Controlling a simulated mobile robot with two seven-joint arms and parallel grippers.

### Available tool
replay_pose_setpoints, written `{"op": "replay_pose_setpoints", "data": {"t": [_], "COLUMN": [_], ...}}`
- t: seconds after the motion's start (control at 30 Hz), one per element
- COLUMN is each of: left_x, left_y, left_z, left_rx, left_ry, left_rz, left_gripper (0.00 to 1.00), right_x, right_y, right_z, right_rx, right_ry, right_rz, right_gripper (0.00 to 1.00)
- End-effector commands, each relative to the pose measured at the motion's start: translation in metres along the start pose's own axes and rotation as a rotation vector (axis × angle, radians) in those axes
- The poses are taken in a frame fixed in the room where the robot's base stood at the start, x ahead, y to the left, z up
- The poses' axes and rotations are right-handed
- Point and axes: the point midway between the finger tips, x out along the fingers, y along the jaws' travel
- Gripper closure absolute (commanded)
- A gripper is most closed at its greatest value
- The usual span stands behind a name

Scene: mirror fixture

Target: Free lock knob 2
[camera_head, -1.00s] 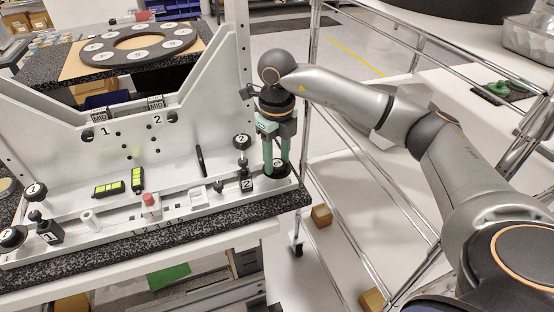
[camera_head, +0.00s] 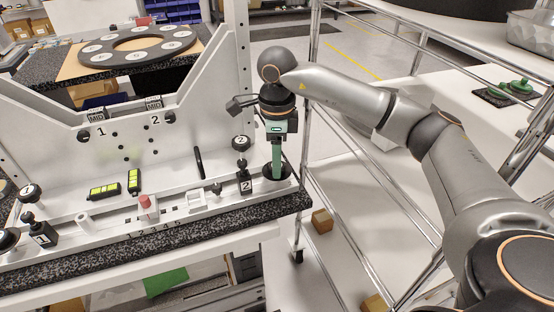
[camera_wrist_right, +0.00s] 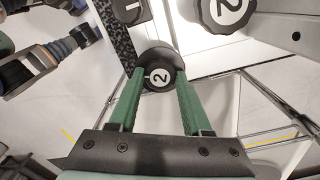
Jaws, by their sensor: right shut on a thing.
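Lock knob 2 (camera_head: 270,174) is a black round knob at the right end of the white fixture's front rail. In the right wrist view its white disc with a 2 (camera_wrist_right: 159,77) shows between the two green fingers. My right gripper (camera_head: 277,163) points straight down and is shut on this knob, one finger on each side. In the head view the fingers overlap edge-on and hide part of the knob. A second black knob marked 2 (camera_head: 241,142) stands to its left, apart from the fingers; it also shows at the top of the wrist view (camera_wrist_right: 228,10). My left gripper is out of view.
A black block marked 2 (camera_head: 246,186) sits close left of the gripped knob. The fixture's upright post (camera_head: 238,70) rises behind it. A chrome wire rack (camera_head: 309,130) stands close on the right. A red-topped peg (camera_head: 146,204) is further left on the rail.

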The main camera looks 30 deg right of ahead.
Motion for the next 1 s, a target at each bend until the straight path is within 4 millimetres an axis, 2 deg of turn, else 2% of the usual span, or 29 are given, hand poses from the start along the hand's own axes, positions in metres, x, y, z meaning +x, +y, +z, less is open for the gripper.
{"op": "replay_pose_setpoints", "data": {"t": [0.63, 0.67, 0.9, 1.0], "left_x": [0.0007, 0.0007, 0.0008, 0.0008], "left_y": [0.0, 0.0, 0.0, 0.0], "left_z": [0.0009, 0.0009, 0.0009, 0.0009], "left_rx": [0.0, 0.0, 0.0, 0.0], "left_ry": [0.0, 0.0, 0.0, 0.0], "left_rz": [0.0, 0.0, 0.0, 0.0], "left_gripper": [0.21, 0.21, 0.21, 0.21], "right_x": [-0.0016, -0.0016, -0.0008, -0.0006], "right_y": [-0.0006, -0.0006, -0.0003, -0.0001], "right_z": [0.001, 0.001, 0.0006, 0.0005], "right_rx": [-0.053, -0.052, -0.052, -0.052], "right_ry": [-0.006, -0.006, -0.003, -0.002], "right_rz": [-0.003, -0.003, -0.001, -0.001], "right_gripper": [1.0, 0.5, 0.23, 0.21]}}
